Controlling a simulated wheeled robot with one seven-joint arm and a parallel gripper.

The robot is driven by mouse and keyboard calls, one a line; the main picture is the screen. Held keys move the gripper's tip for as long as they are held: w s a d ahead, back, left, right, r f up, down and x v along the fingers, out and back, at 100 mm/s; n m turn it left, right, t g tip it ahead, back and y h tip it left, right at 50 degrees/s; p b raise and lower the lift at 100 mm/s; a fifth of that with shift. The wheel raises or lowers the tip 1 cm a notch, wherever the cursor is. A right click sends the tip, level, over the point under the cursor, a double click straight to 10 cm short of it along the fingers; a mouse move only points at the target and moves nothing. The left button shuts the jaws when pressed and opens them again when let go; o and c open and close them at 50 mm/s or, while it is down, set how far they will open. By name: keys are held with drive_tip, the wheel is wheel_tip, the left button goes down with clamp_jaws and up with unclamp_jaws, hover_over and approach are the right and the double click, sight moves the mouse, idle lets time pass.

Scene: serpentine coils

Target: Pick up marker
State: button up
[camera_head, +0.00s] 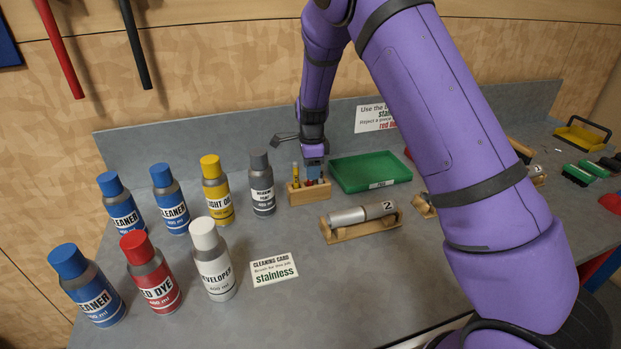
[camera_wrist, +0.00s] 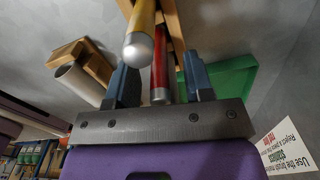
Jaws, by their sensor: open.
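A small wooden holder (camera_head: 309,194) stands on the grey bench, with slim marker-like sticks upright in it. A yellow stick with a rounded silver end (camera_wrist: 139,42) and a red stick with a silver end (camera_wrist: 159,78) show close up in the wrist view. The yellow one (camera_head: 295,173) also shows in the head view, left of my gripper. My gripper (camera_wrist: 161,68) is open and points down at the holder. Its blue fingers stand either side of the red stick, apart from it. The fingers partly hide the holder in the head view (camera_head: 314,172).
A green tray (camera_head: 370,171) lies right of the holder, and a grey bottle (camera_head: 262,185) stands close on its left. A metal cylinder marked 2 (camera_head: 352,216) rests on a wooden cradle in front. More bottles stand at left, and a cleaning card (camera_head: 273,270) lies in front.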

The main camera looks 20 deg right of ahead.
drive_tip(key=shift+c, duration=0.5)
clamp_jaws()
drive_tip(key=shift+r, duration=0.1)
